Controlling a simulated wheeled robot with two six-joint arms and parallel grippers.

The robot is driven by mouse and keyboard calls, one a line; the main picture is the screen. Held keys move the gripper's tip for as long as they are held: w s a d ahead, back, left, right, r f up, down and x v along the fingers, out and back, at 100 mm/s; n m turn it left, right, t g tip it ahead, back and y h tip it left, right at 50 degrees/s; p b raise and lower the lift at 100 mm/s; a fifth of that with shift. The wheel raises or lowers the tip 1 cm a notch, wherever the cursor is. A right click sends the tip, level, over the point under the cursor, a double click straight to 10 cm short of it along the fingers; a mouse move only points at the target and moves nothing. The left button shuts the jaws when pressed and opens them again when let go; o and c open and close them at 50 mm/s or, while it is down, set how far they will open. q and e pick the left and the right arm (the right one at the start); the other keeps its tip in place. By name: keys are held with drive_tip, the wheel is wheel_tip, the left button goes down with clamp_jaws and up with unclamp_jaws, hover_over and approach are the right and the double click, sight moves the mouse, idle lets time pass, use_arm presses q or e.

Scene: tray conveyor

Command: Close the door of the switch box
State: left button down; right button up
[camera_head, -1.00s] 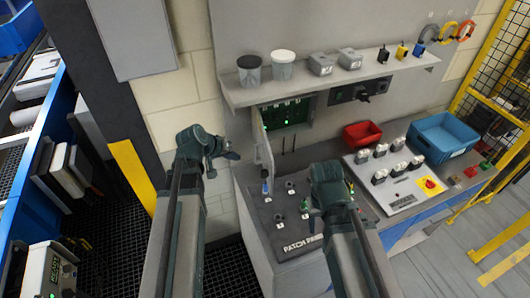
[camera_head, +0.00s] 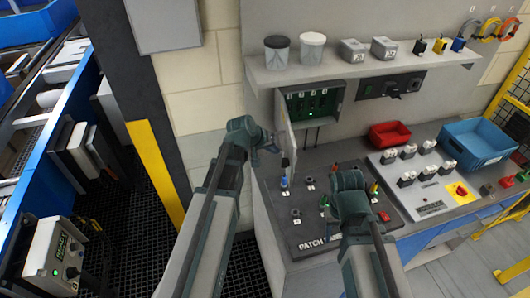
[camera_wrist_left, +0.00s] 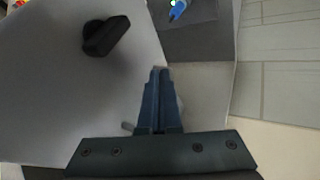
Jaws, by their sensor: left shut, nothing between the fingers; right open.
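The switch box (camera_head: 322,103) is a dark green wall box under the shelf, with a row of switches and a small green light inside. Its light grey door (camera_head: 286,130) stands open, swung out from the box's left side. My left gripper (camera_head: 272,148) is shut and empty, just left of the door. In the left wrist view the shut fingers (camera_wrist_left: 160,75) are beside a grey panel, apparently the door (camera_wrist_left: 70,90), with a black knob (camera_wrist_left: 105,36); whether they touch it I cannot tell. My right gripper (camera_head: 348,195) is open above the patch panel.
The patch panel (camera_head: 300,225) with plugs lies below the box. A shelf (camera_head: 350,65) with cups and small boxes hangs above. A red bin (camera_head: 390,135), a blue bin (camera_head: 478,143) and a switch console (camera_head: 430,180) are to the right.

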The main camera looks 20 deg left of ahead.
sight(285, 151)
use_arm(q)
drive_tip(key=shift+w+d, duration=0.3)
drive_tip(key=shift+d, duration=0.5)
drive_tip(key=shift+w+d, duration=0.2)
drive_tip(key=shift+d, duration=0.55)
drive_tip(key=w+d, duration=0.7)
drive_tip(key=d, duration=0.3)
drive_tip(key=w+n+y, duration=0.5)
drive_tip(key=w+n, duration=0.3)
drive_tip(key=w, duration=0.9)
drive_tip(key=shift+d+t, duration=0.2)
drive_tip(key=shift+t, duration=0.1)
drive_tip(key=shift+r, duration=0.15)
drive_tip(key=shift+a, duration=0.1)
